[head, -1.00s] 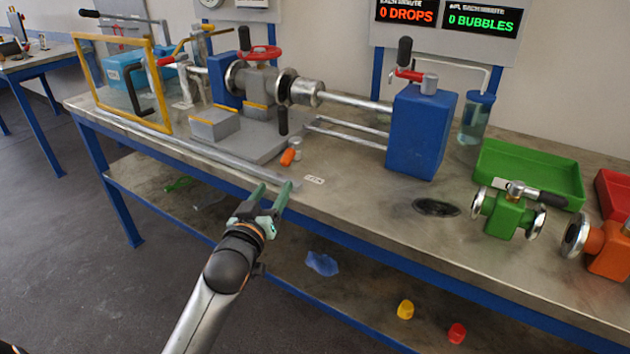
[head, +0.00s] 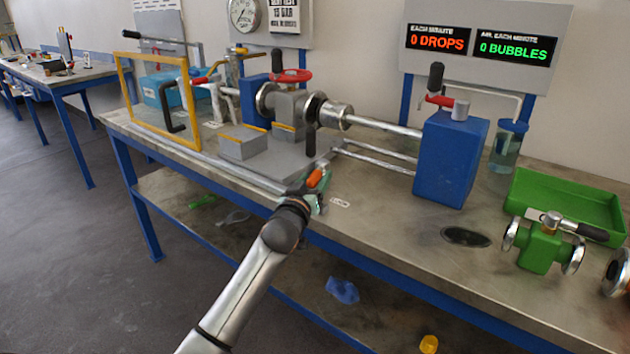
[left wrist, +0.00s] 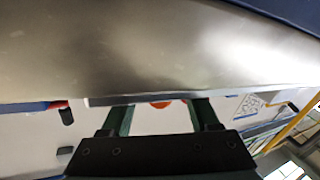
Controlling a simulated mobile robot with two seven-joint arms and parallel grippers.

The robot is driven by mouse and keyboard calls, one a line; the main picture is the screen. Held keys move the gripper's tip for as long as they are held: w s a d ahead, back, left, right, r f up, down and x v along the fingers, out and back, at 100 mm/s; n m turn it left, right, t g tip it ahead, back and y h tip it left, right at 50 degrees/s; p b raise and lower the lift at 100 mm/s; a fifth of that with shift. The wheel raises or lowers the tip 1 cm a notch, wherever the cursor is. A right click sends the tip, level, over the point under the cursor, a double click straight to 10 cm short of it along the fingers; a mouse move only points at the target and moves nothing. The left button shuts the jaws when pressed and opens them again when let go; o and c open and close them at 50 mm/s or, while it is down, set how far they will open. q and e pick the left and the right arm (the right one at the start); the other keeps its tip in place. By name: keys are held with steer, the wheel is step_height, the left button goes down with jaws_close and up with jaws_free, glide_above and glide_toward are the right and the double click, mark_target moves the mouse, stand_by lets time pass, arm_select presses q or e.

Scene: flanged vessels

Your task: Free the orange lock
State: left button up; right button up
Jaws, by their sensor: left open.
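The orange lock (head: 315,178) is a small orange piece at the front of the grey base plate (head: 275,163), below the black lever of the red-wheeled valve. My left gripper (head: 316,191) is at the lock in the head view, over the bench's front edge. Its fingers are largely hidden by my wrist and overlap the lock, so contact cannot be told. In the left wrist view the two fingers (left wrist: 161,108) stand apart. An orange-red patch (left wrist: 168,103) shows between them; I cannot tell whether it is the lock or the red wheel. My right gripper is not in view.
The valve with its red handwheel (head: 291,76) stands behind the lock. A yellow frame (head: 123,92) is at the left, a blue block (head: 447,160) at the right. A green valve (head: 541,247) and green tray (head: 530,192) lie further right. The bench front by the dark oval (head: 465,237) is clear.

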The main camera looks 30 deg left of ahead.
arm_select(q)
steer(key=shift+w, duration=0.2)
jaws_close()
stand_by(0.5)
stand_by(0.9)
